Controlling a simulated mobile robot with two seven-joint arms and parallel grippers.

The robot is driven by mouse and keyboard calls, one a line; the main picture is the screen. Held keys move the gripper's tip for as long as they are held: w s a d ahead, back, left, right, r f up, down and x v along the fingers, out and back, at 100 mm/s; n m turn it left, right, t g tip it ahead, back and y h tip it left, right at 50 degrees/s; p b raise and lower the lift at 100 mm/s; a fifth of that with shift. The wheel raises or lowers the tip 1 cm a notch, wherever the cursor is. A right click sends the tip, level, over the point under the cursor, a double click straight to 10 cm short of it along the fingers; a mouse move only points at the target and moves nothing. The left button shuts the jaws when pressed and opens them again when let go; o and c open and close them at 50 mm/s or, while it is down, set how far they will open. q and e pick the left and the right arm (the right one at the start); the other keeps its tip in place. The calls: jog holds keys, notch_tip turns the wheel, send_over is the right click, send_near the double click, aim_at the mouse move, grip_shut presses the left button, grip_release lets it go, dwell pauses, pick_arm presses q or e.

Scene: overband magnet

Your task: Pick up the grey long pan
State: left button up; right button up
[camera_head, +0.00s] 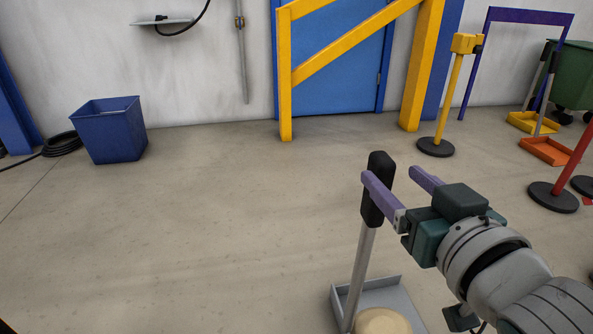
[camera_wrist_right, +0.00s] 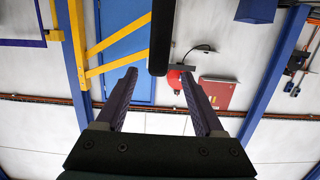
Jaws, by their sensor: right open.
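The grey long pan (camera_head: 400,290) stands on the floor at the lower middle of the head view, cut off by the bottom edge. Its grey pole (camera_head: 361,262) rises, slightly tilted, to a black grip (camera_head: 377,162). A round beige thing (camera_head: 383,322) shows at the pan. My right gripper (camera_head: 391,175) is open at grip height, with one purple finger overlapping the grip in the picture. In the right wrist view the black grip (camera_wrist_right: 160,38) shows between the open fingertips (camera_wrist_right: 158,78). I cannot tell whether it touches them. My left gripper is out of view.
A blue bin (camera_head: 109,130) and a black coiled hose (camera_head: 62,144) are at the left. A yellow post (camera_head: 447,105), an orange tray (camera_head: 549,152), a yellow tray (camera_head: 532,122) and a red post (camera_head: 575,160) stand at the right. The middle floor is clear.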

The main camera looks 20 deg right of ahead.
aim_at(386, 175)
jog(key=shift+w+d+f+b, duration=0.15)
jog(key=shift+w+f+b, duration=0.15)
jog(key=shift+w+b, duration=0.25)
jog(key=shift+w+d+f+b, duration=0.1)
jog(key=shift+w+f+b, duration=0.2)
jog(key=shift+w, duration=0.35)
jog(key=shift+w+d, duration=0.15)
jog(key=shift+w, duration=0.15)
jog(key=b+x, duration=0.1)
jog(key=x, duration=0.1)
jog(key=b+x, duration=0.2)
jog(key=shift+w+d+f, duration=0.15)
jog(key=shift+w+f, duration=0.15)
jog(key=shift+w+d+r+b, duration=0.1)
jog(key=shift+w+d+b, duration=0.05)
jog(key=shift+w+b, duration=0.3)
jog(key=shift+c, duration=0.7)
jog(key=c, duration=0.8)
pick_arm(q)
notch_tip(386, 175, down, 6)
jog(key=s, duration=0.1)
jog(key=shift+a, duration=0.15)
pick_arm(e)
grip_shut()
